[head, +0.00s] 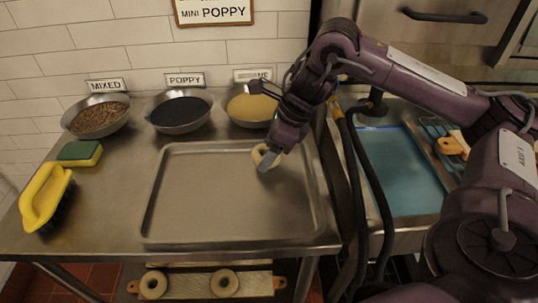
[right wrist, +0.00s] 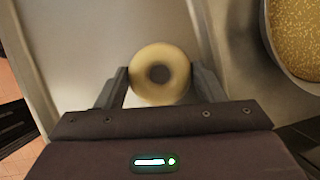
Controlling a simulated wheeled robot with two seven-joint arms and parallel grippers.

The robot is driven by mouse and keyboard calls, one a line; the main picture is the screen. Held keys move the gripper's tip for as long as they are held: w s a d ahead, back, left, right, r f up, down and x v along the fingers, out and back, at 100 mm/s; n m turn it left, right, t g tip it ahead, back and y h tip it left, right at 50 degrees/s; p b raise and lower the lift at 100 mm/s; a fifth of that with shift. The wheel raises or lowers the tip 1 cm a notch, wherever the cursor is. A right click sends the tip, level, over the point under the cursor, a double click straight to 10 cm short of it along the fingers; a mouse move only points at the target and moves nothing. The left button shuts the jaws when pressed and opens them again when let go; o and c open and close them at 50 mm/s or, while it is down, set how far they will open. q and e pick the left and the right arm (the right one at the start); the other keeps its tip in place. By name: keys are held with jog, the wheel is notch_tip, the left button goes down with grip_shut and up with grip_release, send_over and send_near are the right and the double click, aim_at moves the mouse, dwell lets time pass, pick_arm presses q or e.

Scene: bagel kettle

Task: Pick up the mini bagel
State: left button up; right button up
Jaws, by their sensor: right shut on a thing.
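A mini bagel (head: 259,154), a pale ring, is at the tip of my right gripper (head: 270,160), over the upper right part of the metal tray (head: 225,205). In the right wrist view the mini bagel (right wrist: 160,74) sits between the two fingers of my right gripper (right wrist: 160,85), which are shut on it from both sides. I cannot tell for sure whether the bagel touches the tray. In the head view the gripper hides part of the bagel. My left gripper is not in view.
Behind the tray stand bowls labelled mixed (head: 98,117) and poppy (head: 180,112), and a yellow-seed bowl (head: 251,107). Two bagels rest on a board (head: 190,284) below. A blue basin (head: 400,170) and hoses (head: 355,190) are right.

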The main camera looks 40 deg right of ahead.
pick_arm(q)
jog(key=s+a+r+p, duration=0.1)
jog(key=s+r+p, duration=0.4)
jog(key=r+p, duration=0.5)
jog(key=p, duration=0.3)
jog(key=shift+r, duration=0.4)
pick_arm(e)
notch_tip(320, 180, up, 18)
jog(key=shift+f, duration=0.15)
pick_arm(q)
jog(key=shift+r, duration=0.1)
pick_arm(e)
jog(key=shift+w, duration=0.1)
